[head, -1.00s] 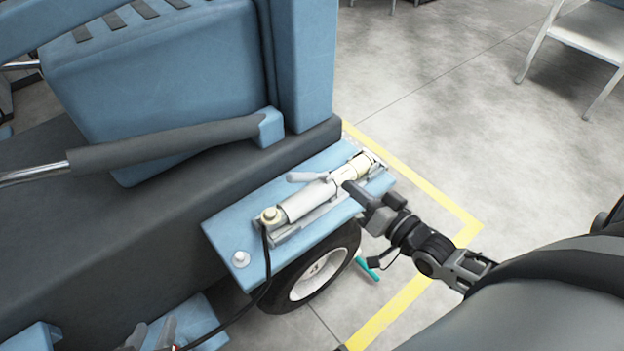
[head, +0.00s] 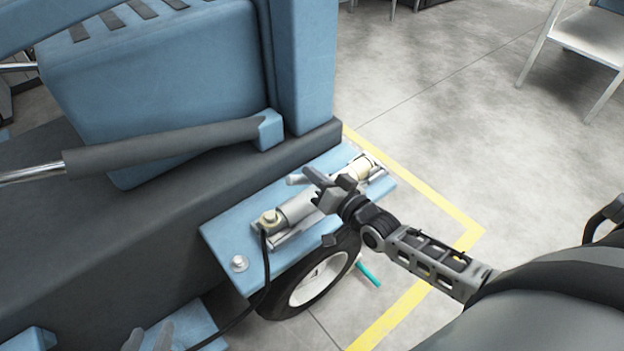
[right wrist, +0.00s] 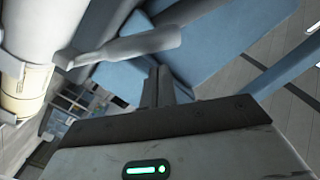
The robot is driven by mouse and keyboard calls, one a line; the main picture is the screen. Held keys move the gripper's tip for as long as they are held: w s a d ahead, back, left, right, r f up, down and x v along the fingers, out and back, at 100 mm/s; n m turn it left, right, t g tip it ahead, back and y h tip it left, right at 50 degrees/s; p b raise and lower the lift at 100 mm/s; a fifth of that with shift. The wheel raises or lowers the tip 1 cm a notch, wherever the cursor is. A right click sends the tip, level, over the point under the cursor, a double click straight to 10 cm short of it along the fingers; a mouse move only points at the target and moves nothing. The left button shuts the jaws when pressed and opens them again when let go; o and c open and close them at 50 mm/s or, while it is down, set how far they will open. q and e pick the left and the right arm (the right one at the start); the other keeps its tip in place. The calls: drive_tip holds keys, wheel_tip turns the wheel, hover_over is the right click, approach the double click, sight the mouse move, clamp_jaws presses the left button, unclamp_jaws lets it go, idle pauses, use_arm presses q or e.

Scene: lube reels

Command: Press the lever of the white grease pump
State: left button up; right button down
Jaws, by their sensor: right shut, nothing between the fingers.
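The white grease pump (head: 298,208) lies along the blue side plate of the machine, partly hidden by my right gripper. Its light grey lever (head: 298,179) sticks out to the left at the gripper tips. My right gripper (head: 311,175) is shut and empty, above the pump and close beside the lever; contact cannot be told. In the right wrist view the lever (right wrist: 130,47) reaches right from the pump body (right wrist: 22,75), beyond my shut fingers (right wrist: 158,88).
A blue machine block (head: 160,85) and a dark grey handle (head: 165,145) stand left of the pump. A black hose (head: 266,270) runs down from the pump's near end. A wheel (head: 318,280) sits below. Clear floor (head: 430,120) lies to the right.

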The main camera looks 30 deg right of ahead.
drive_tip(key=shift+a+f, duration=0.3)
drive_tip(key=shift+f, duration=0.15)
drive_tip(key=shift+a, duration=0.1)
